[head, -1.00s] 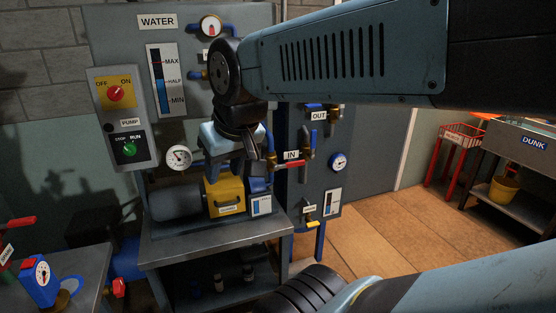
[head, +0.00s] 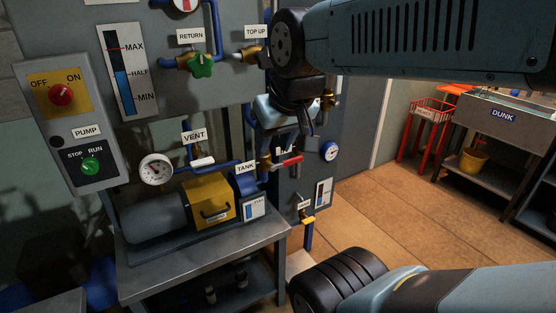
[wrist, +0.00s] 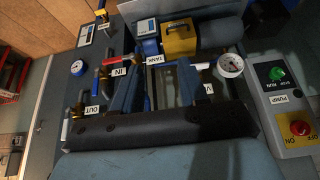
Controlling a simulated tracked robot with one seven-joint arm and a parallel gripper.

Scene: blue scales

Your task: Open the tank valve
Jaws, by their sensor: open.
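The tank valve (head: 265,161) is a brass fitting with a red lever (head: 290,161). It sits on a blue pipe to the right of the TANK label (head: 245,168). The lever points right, roughly level. In the wrist view the TANK label (wrist: 155,59) and the red lever (wrist: 146,62) lie just beyond my fingertips. My gripper (wrist: 156,72) is open, with nothing between its fingers. In the head view my gripper (head: 300,135) hangs pointing down, above and apart from the lever. Its fingertips are dark and hard to make out there.
A yellow pump box (head: 210,195) stands on a metal bench (head: 205,255) below the pipes. A round gauge (head: 156,170) and the VENT label (head: 194,136) are to the left. The pump switch panel (head: 72,125) is farther left. Wooden floor (head: 380,210) is open on the right.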

